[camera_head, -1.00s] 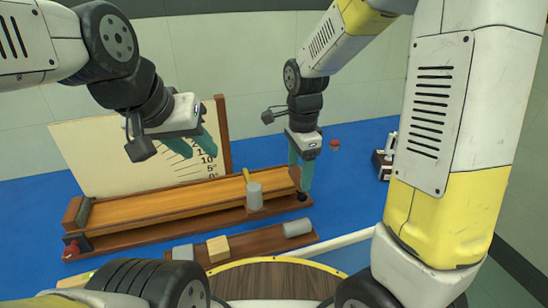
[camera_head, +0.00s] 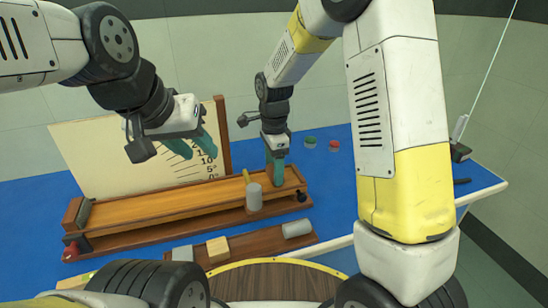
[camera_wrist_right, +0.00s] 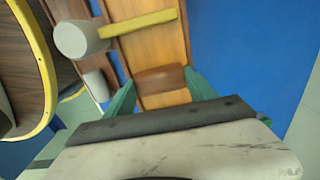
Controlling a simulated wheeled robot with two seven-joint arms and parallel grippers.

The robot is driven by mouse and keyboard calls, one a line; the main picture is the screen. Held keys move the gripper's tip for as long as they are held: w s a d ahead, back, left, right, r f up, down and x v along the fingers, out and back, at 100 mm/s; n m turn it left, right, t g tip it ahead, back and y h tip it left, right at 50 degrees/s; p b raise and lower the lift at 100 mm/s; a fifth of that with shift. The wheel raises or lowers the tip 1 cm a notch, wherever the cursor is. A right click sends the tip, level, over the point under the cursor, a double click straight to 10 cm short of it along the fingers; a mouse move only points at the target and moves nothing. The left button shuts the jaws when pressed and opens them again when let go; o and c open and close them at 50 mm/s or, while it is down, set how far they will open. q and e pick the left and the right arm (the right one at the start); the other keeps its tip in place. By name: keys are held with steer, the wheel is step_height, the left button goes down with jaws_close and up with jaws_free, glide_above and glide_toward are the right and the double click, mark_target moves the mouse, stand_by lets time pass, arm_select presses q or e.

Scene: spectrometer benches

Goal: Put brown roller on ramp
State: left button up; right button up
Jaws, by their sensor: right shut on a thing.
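The wooden ramp (camera_head: 150,206) lies across the blue bench, with an angle board (camera_head: 110,160) behind it. My right gripper (camera_head: 276,180) is over the ramp's right end. In the right wrist view, the brown roller (camera_wrist_right: 160,79) lies between its two teal fingers (camera_wrist_right: 160,95), over the wooden surface, and the gripper is shut on it. I cannot tell whether the roller touches the ramp. In the head view the fingers hide the roller. My left gripper (camera_head: 194,149) hangs in front of the board, empty, with its fingers apart.
A grey cylinder (camera_head: 254,198) stands at the ramp's front edge, beside a yellow strip (camera_wrist_right: 140,22). A wooden tray (camera_head: 260,246) in front holds a grey cylinder (camera_head: 297,229), a pale block (camera_head: 217,248) and a grey block (camera_head: 182,253). Green (camera_head: 310,141) and red (camera_head: 334,144) items lie behind right.

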steer(key=shift+f, duration=0.1)
steer(key=o, duration=1.5)
step_height(320, 180, up, 12)
steer(key=s+d+r+n+t+y, duration=0.1)
steer(key=s+d+r+n+t, duration=0.2)
steer(key=s+d+n, duration=0.4)
steer(key=s+d+r+n+t+y, duration=0.1)
steer(key=s+d+r+n+t, duration=0.2)
steer(key=s+d+n, duration=0.4)
steer(key=shift+s+r+n, duration=0.5)
steer(key=shift+s+r, duration=0.35)
steer(key=shift+s, duration=1.95)
steer(key=shift+d, duration=0.1)
